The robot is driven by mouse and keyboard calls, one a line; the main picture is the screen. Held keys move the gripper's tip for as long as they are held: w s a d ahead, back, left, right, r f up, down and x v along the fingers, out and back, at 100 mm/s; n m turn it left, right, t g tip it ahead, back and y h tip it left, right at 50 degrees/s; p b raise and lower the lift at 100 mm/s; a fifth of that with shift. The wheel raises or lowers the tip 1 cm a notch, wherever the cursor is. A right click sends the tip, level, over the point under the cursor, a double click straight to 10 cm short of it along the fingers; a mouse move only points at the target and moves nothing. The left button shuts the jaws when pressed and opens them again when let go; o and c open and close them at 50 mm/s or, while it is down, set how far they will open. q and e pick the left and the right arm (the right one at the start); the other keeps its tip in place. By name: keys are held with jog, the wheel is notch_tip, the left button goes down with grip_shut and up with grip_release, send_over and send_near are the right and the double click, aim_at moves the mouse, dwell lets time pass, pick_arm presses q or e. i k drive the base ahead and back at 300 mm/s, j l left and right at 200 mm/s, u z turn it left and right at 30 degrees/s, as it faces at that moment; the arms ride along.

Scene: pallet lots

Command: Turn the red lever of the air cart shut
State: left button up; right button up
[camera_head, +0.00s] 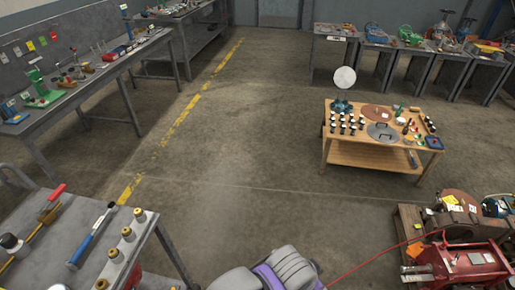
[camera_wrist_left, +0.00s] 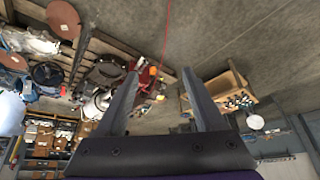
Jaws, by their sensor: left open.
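A red machine (camera_head: 468,262), which may be the air cart, stands at the bottom right of the head view, partly cut off by the frame. A thin red hose (camera_head: 385,262) runs from it down to the left. I cannot make out its red lever. In the left wrist view the red machine (camera_wrist_left: 147,76) shows small and tilted, partly behind one finger. My left gripper (camera_wrist_left: 160,74) is open, with nothing between its fingers and well away from the machine. Its fingers do not show in the head view. My right gripper is in neither view.
A wooden table (camera_head: 375,155) with bottles and discs stands at centre right. A grey bench (camera_head: 45,262) with tools, including a red-handled one (camera_head: 57,191), is at lower left. Workbenches line the left and back. The floor (camera_head: 225,150) between is clear.

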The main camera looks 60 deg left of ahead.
aim_at(62, 188)
jog(key=u, duration=3.7)
